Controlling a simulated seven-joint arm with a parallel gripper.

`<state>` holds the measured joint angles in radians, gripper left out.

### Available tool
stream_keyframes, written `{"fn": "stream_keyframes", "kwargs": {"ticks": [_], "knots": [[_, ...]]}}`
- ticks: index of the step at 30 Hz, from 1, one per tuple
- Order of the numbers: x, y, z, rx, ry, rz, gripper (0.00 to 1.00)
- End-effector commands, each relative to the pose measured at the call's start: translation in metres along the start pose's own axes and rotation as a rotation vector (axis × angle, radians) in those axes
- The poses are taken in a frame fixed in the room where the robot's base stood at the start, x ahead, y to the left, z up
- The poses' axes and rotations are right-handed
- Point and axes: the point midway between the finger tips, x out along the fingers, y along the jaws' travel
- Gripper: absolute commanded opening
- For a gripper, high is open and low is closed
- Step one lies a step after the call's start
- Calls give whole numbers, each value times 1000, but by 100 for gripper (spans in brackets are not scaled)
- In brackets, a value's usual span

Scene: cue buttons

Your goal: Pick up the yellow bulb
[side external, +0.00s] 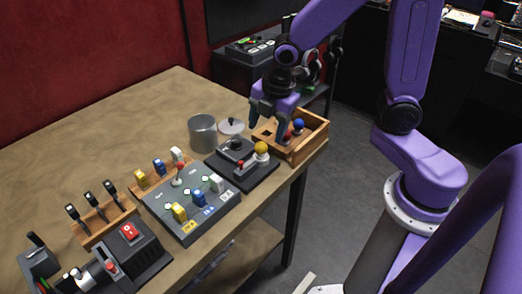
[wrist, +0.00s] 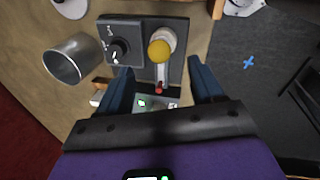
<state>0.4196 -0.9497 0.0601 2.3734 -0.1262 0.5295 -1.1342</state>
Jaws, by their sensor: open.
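The yellow bulb (side external: 261,147) sits upright on a dark board with a dial and a small red-tipped lever. In the wrist view the yellow bulb (wrist: 159,49) shows on a pale round socket, just beyond and between my two fingertips. My gripper (side external: 268,122) is open and points down, near the dark board and the wooden box. In the wrist view my gripper (wrist: 160,68) has empty space between its blue fingers. It is not touching the bulb as far as I can see.
A wooden box (side external: 312,143) with a red ball-shaped bulb (side external: 298,130) and a blue one (side external: 299,123) stands right of the board. A metal cup (side external: 203,134) stands to the left. A grey switch panel (side external: 190,208) and red-button box (side external: 125,250) are nearer.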

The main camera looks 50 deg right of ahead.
Motion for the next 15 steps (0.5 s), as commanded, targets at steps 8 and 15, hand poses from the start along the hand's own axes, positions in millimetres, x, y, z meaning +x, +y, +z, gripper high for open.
{"fn": "stream_keyframes", "kwargs": {"ticks": [8,15], "knots": [[14,0,0,1,1,-1,67],[39,0,0,0,-1,-5,67]]}}
